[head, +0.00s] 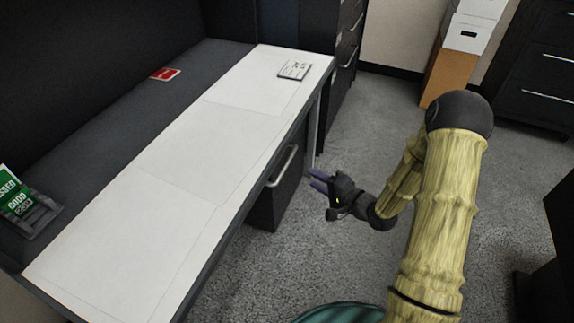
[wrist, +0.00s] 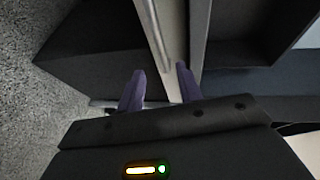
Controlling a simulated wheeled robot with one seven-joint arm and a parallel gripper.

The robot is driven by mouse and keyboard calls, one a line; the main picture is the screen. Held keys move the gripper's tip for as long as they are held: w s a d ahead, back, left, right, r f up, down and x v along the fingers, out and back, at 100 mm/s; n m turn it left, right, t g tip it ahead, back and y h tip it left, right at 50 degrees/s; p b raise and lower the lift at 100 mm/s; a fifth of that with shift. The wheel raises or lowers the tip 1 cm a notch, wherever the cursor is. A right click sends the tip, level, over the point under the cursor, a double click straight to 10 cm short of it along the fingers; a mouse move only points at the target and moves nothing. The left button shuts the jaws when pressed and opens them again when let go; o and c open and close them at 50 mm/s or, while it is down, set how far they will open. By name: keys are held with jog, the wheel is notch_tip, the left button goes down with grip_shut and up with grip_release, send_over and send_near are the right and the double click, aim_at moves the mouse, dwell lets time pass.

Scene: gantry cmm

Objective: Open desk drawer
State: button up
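The desk drawer (head: 268,212) is a dark unit under the long white-topped desk (head: 180,150). Its silver bar handle (head: 283,165) shows just below the desk edge. In the wrist view, the handle (wrist: 153,32) is a metal bar running down from the top edge. My gripper (head: 318,181) is to the right of the handle in the head view, with its purple fingers pointing toward the desk. In the wrist view my gripper (wrist: 160,88) is open, with a finger on each side of a pale strip below the bar's end. Whether the fingers touch anything is unclear.
A dark cabinet (head: 345,60) with silver handles stands past the desk's far end. Stacked boxes (head: 455,65) and another dark cabinet (head: 540,75) stand at the back right. Grey carpet (head: 385,110) is clear beside the desk.

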aim_at(287, 162)
jog(key=b+x, duration=0.1)
jog(key=x, duration=1.1)
jog(key=shift+w+a+f+b, duration=0.15)
jog(key=shift+a+b, duration=0.05)
jog(key=shift+b, duration=0.2)
jog(key=shift+c, duration=0.3)
grip_shut()
